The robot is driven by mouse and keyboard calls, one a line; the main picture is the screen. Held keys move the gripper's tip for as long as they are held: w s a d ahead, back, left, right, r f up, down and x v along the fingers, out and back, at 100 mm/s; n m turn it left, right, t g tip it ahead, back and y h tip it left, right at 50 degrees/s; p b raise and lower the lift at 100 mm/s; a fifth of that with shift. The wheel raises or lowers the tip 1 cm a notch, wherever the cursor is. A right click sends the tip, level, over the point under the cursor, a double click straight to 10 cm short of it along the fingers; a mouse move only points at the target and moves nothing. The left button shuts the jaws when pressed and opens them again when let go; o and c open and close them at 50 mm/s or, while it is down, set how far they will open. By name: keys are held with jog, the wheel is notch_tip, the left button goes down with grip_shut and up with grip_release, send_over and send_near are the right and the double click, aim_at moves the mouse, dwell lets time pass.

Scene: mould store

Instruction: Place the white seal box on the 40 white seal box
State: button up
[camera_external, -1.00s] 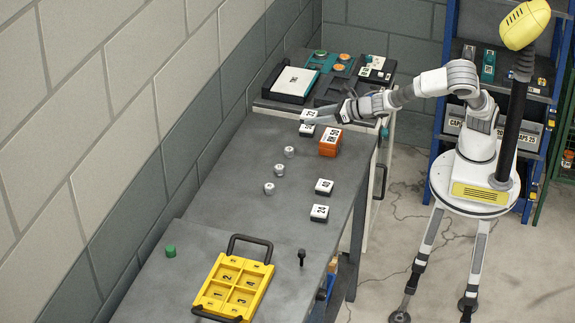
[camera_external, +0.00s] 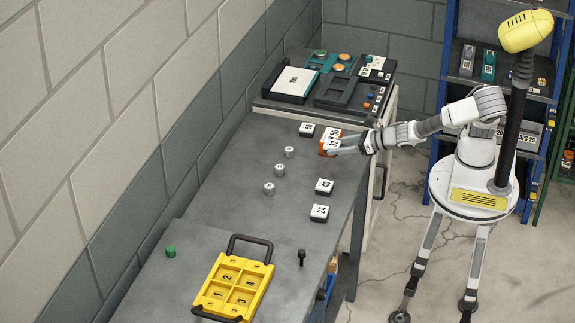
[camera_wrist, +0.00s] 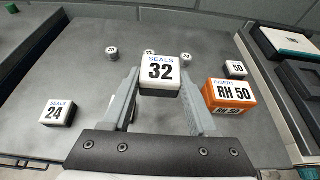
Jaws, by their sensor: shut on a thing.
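My gripper (camera_wrist: 159,84) is shut on a white-topped seal box marked 32 (camera_wrist: 161,70), held above the bench. In the external view my gripper (camera_external: 336,146) overlaps the orange insert box, so the held box is hard to separate there. A seal box marked 24 (camera_wrist: 58,113) stands left in the wrist view, and one marked 50 (camera_wrist: 236,69) stands right. In the external view one white seal box (camera_external: 307,130) stands at the back; two more, a nearer (camera_external: 319,212) and a farther (camera_external: 324,186), stand by the right edge. I cannot read a 40 clearly on any box.
The orange insert box RH 50 (camera_wrist: 230,95) stands close to the right of my gripper. Several grey knobs (camera_external: 279,170) stand mid-bench. A yellow tray (camera_external: 215,284) is at the front; a dark organiser (camera_external: 345,97) is at the back.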

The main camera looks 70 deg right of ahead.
jog(key=b, duration=0.1)
send_over(331, 186)
notch_tip(331, 186, down, 4)
jog(key=shift+f, duration=0.1)
notch_tip(331, 186, down, 4)
jog(key=shift+b, duration=1)
jog(key=o, duration=1.3)
jog(key=shift+f, duration=0.1)
jog(key=shift+o, duration=0.2)
